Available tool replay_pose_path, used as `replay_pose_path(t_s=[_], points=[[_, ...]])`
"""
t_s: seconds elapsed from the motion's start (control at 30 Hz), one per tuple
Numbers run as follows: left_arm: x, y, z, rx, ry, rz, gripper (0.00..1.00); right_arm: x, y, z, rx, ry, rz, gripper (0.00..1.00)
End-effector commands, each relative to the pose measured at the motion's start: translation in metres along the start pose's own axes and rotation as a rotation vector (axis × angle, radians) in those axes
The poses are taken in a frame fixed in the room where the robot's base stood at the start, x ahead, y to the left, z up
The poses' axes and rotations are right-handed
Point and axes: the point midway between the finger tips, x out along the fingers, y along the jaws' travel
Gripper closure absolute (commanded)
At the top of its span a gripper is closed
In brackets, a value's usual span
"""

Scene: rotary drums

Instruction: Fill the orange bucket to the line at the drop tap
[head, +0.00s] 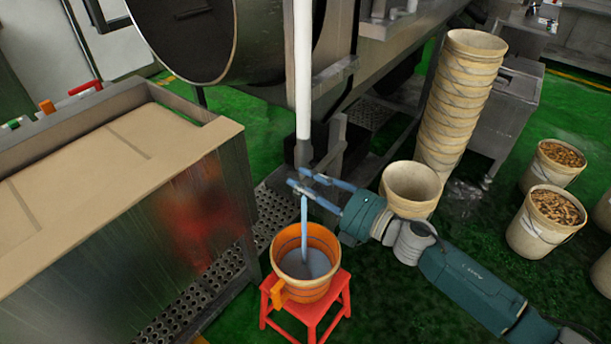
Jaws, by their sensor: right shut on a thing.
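The orange bucket (318,237) stands upright on a small red stool (311,312). Greyish water (308,264) lies inside it, below the rim. Dark bands run around the bucket, but I cannot tell which one is the fill line. The drop tap (303,152) is at the foot of the white vertical pipe, above the bucket. A pale blue stream (304,228) falls from it into the bucket. My right gripper (298,179) is at the tap, shut on its handle, which the fingers mostly hide. My left gripper is not in view.
A steel bin with a tan top (110,160) stands at left. A tall stack of cream buckets (461,100) and a single cream bucket (411,182) stand right of the tap. Filled buckets (541,225) stand at far right. A large drum (185,35) is behind.

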Motion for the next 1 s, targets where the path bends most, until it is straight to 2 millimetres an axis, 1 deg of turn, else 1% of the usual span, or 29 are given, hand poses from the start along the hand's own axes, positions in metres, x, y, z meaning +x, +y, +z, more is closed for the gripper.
replay_pose_path(t_s=[0.03,0.1,0.47,0.5,0.57,0.87,0.93,1.0], points=[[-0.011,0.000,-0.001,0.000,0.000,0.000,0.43,0.000,0.008,0.001,0.035,0.000,0.000,1.00],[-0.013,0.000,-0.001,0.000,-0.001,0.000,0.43,0.000,0.009,0.001,0.075,0.000,0.001,1.00],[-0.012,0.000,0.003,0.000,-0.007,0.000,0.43,0.000,0.007,0.001,0.100,-0.001,0.002,1.00],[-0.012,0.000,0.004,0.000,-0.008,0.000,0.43,0.000,0.007,0.002,0.100,-0.001,0.003,0.67],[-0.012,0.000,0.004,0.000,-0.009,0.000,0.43,0.000,0.007,0.001,0.099,-0.001,0.003,0.55],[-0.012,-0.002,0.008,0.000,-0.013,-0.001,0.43,-0.001,0.007,0.001,0.096,0.000,0.001,0.54],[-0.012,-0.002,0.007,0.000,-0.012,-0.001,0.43,-0.004,0.006,0.001,0.096,-0.001,0.001,0.54],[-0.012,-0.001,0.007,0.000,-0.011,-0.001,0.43,-0.012,0.005,0.002,0.098,-0.002,-0.001,0.54]])
